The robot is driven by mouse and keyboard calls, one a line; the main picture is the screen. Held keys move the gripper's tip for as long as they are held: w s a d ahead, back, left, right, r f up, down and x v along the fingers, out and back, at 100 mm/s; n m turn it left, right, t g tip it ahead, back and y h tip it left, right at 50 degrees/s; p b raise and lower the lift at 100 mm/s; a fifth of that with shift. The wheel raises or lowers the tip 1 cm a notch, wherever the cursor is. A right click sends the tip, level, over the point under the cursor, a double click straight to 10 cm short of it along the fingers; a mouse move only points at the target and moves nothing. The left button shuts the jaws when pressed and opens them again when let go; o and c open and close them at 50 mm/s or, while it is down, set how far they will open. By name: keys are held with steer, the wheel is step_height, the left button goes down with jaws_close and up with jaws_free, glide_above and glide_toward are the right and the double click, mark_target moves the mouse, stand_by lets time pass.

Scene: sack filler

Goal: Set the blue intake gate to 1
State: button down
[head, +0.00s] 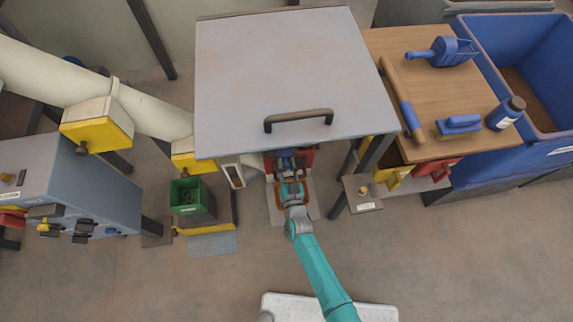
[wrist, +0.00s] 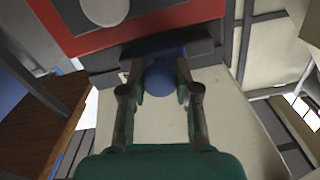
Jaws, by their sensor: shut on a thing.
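The blue intake gate shows in the wrist view as a blue rounded knob (wrist: 161,77) on a dark crossbar (wrist: 196,49), under a red and grey panel. My gripper (wrist: 160,88) has one finger on each side of the knob and is shut on it. In the head view my gripper (head: 290,183) reaches under the front edge of the large grey hood, and a little blue of the gate (head: 286,161) shows in front of a red plate (head: 305,158). I cannot read any number or scale for the gate's setting.
The grey hood (head: 285,70) with a dark handle hangs over my gripper. A green bin (head: 192,201) stands to the left, and a small post box (head: 362,193) to the right. A wooden bench (head: 425,100) with blue tools is at the right. The floor at front left is clear.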

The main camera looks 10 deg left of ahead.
steer(key=c, duration=0.8)
jaws_free()
steer(key=shift+s, duration=0.1)
steer(key=v, duration=1.2)
steer(key=s+d+r+h, duration=0.1)
steer(key=s+d+r, duration=0.3)
steer(key=s+d, duration=0.35)
steer(key=s+d+r+h, duration=0.1)
steer(key=s+d+r, duration=0.4)
steer(key=s+d, duration=0.25)
steer(key=s+d+r+g+h, duration=0.1)
steer(key=s+d+r, duration=0.1)
steer(key=s+r, duration=0.4)
steer(key=s+d+r+g+h, duration=0.1)
steer(key=s+d+r+h, duration=0.1)
steer(key=s+r, duration=0.5)
step_height(320, 180, up, 5)
steer(key=shift+s+d+r+m+g, duration=0.2)
steer(key=shift+d+m+g, duration=0.1)
steer(key=shift+d, duration=0.35)
